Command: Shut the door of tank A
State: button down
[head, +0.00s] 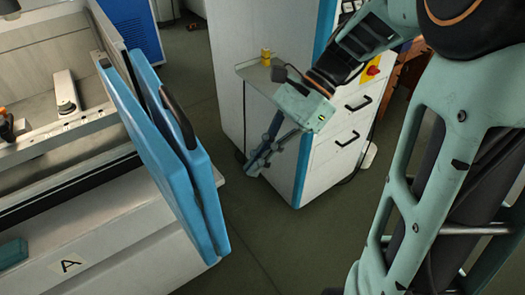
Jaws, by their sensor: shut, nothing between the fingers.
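Tank A (110,235) is the pale machine tank at the left, with a black letter A label (70,263) on its wall. Its inside is in plain view. At its right edge stand two blue panels side by side, a near one (160,165) and a far one (205,185). The far panel carries a dark curved handle (178,117). The door appears open, but I cannot tell how the panels are hinged. My gripper (252,168) is shut and empty, pointing down to the right of the panels, clear of the handle.
A white cabinet with blue edges and drawers (335,155) stands behind and right of my gripper. A small yellow object (266,57) sits on its side shelf. A blue unit (132,28) stands at the back. Dark floor (270,235) is open between tank and arm.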

jog(key=s+a+f, duration=0.3)
jog(key=a, duration=0.3)
jog(key=shift+s, duration=0.2)
jog(key=shift+a, duration=0.2)
